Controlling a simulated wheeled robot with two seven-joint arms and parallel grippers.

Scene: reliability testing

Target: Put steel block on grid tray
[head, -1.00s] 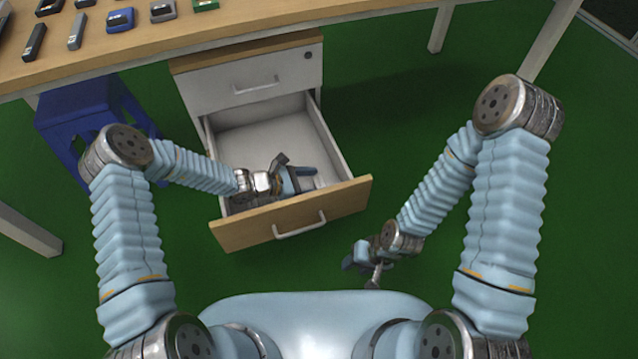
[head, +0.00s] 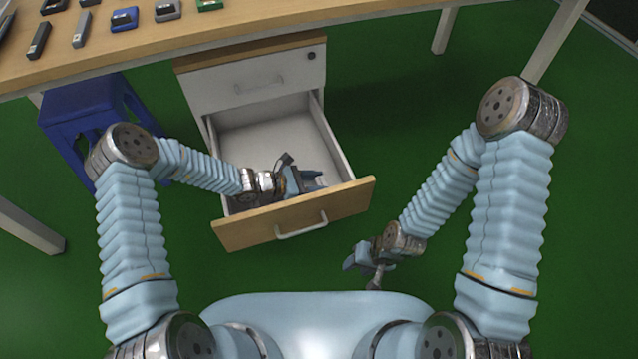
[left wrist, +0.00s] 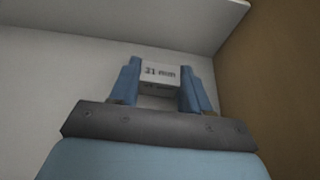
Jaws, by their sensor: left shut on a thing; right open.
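The steel block (left wrist: 160,74) is a small pale grey block with a printed label ending in "mm" in the left wrist view. My left gripper (left wrist: 159,82) is shut on it, with one blue finger on each side. In the head view my left gripper (head: 312,181) is inside the open drawer (head: 262,138), near its front right part, and the block is too small to make out there. My right gripper (head: 362,262) is open, low in front of the drawer and over the green floor. No grid tray can be made out in these views.
The drawer's wooden front (head: 295,213) and side walls stand around my left gripper. Above the cabinet is a wooden table (head: 250,32) with several small blocks and cases near its left end. A blue stool (head: 85,110) stands left of the cabinet. Floor right of it is clear.

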